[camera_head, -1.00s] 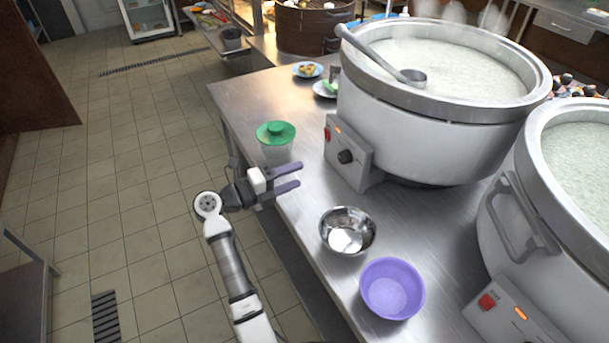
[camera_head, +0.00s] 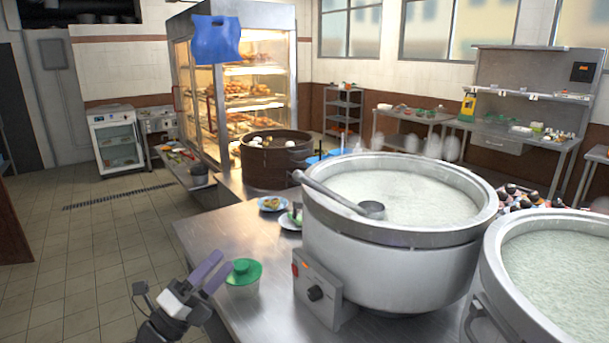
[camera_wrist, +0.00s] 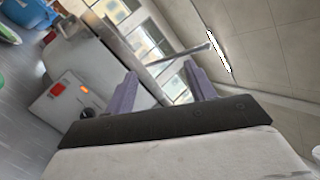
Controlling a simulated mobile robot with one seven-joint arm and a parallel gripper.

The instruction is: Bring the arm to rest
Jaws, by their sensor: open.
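My gripper (camera_head: 212,273) is at the lower left of the head view, beside the near left edge of the steel table (camera_head: 215,222). Its two purple fingers are spread apart and point up and to the right, with nothing between them. A clear container with a green lid (camera_head: 243,271) stands on the table just right of the fingers. In the wrist view, the open fingers (camera_wrist: 160,88) point toward the windows and ceiling, with a large pot (camera_wrist: 85,62) to the left.
A congee stockpot (camera_head: 390,262) with a ladle (camera_head: 340,194) across its rim stands on the table. A second stockpot (camera_head: 555,270) is at the right. Small plates (camera_head: 272,203), a steamer (camera_head: 275,155) and a lit food cabinet (camera_head: 245,85) are behind. Open floor (camera_head: 90,230) lies left.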

